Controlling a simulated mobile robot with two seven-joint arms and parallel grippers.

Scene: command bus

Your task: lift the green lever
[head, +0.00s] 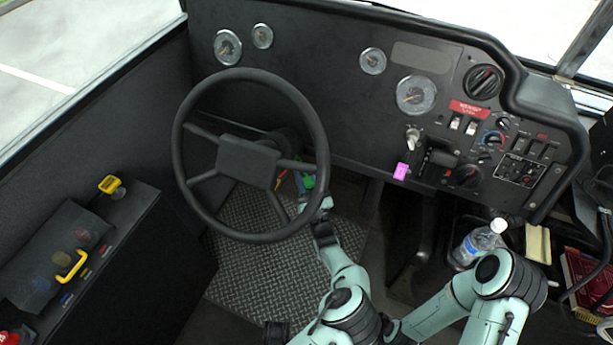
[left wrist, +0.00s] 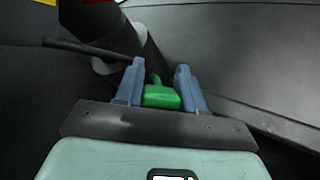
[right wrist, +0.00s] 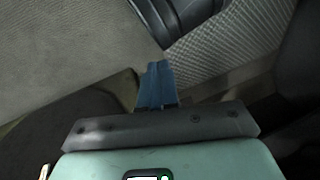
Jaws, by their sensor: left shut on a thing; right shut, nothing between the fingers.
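The green lever (head: 309,182) shows behind the right side of the steering wheel rim, partly hidden by the wheel and my left arm. In the left wrist view the green lever (left wrist: 161,97) sits between the two blue fingers of my left gripper (left wrist: 160,68), which is shut on it. In the head view my left gripper (head: 303,190) is at the lever, just past the wheel rim. My right gripper (right wrist: 157,72) is shut and empty, its blue fingers together in the right wrist view. I cannot make out its fingers in the head view.
The black steering wheel (head: 251,154) stands close to my left arm. The dashboard (head: 330,100) spans the back, with a pink tag (head: 400,171) on it. A water bottle (head: 479,243) stands at the right. A side console (head: 120,255) with yellow handles is at the left.

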